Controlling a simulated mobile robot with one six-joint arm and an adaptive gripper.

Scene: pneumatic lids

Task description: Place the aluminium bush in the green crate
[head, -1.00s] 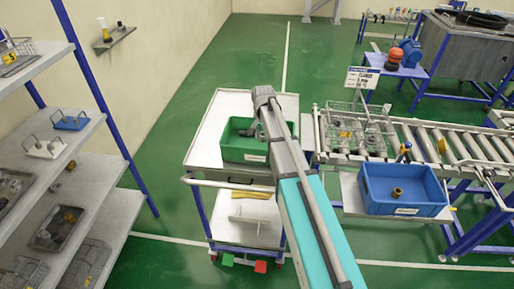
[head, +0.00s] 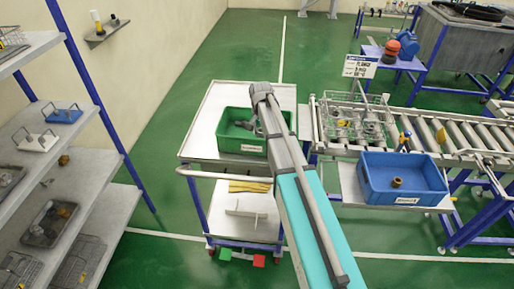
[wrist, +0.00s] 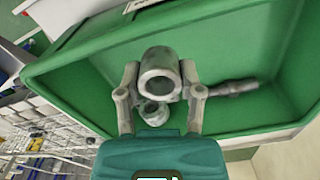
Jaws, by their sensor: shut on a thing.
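In the wrist view the aluminium bush (wrist: 158,73), a grey hollow cylinder, sits between the two fingertips of my gripper (wrist: 160,84), which is shut on it. The bush is over the inside of the green crate (wrist: 235,45). I cannot tell its exact height above the floor. Under it in the crate lie another grey ring-shaped part (wrist: 154,112) and a dark stepped rod (wrist: 235,87). In the head view the green crate (head: 231,145) stands on a grey trolley, and my arm hides part of its right side. The held bush cannot be made out there.
The trolley top (head: 213,100) is clear behind the crate. A blue crate (head: 400,187) with a dark brownish part (head: 397,182) stands to the right, before a roller conveyor (head: 450,140) carrying a wire basket (head: 350,120). Shelves (head: 60,150) with trays stand at left.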

